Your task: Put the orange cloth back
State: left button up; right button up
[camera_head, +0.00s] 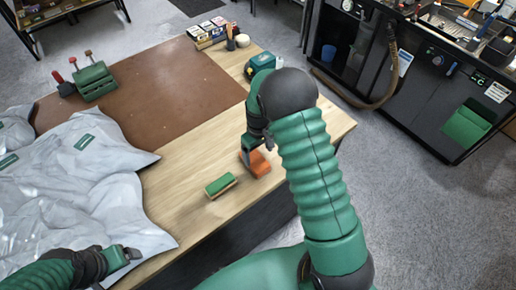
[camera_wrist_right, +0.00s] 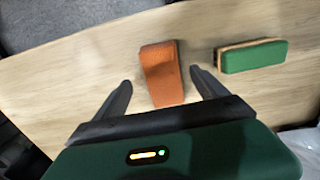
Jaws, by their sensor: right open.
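The orange cloth (camera_head: 259,166) lies as a folded block on the bare wood of the workbench (camera_head: 190,196). My right gripper (camera_head: 252,147) is above it and hides part of it in the head view. In the right wrist view, the orange cloth (camera_wrist_right: 161,65) shows between the two spread fingers of my right gripper (camera_wrist_right: 161,78), with a gap on each side. My left gripper (camera_head: 126,255) is at the lower left, over the grey plastic sheeting; its jaws are too small to read.
A green-topped brush (camera_head: 220,185) lies left of the cloth. Grey plastic sheeting (camera_head: 85,180) covers the bench's left side, beside a brown mat (camera_head: 160,90).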

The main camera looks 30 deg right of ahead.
aim_at(259, 163)
jog(key=s+a+r+t, duration=0.2)
jog(key=s+a+r, duration=0.7)
jog(key=s+r, duration=0.15)
jog(key=s+a+t, duration=0.1)
jog(key=s+a, duration=0.2)
jog(key=s, duration=0.2)
pick_arm(q)
jog(key=s+b+x, duration=0.1)
jog(key=b+x, duration=0.4)
jog(key=shift+s+f+b, duration=0.25)
jog(key=shift+f+b, duration=0.05)
jog(key=shift+f, duration=0.25)
pick_arm(e)
jog(key=shift+m, duration=0.4)
jog(key=x, duration=0.4)
jog(key=shift+s+d+f, duration=0.2)
jog(key=shift+s+f, duration=0.05)
jog(key=shift+f, duration=0.05)
pick_arm(q)
jog(key=shift+a, duration=0.15)
pick_arm(e)
jog(key=shift+a, duration=0.15)
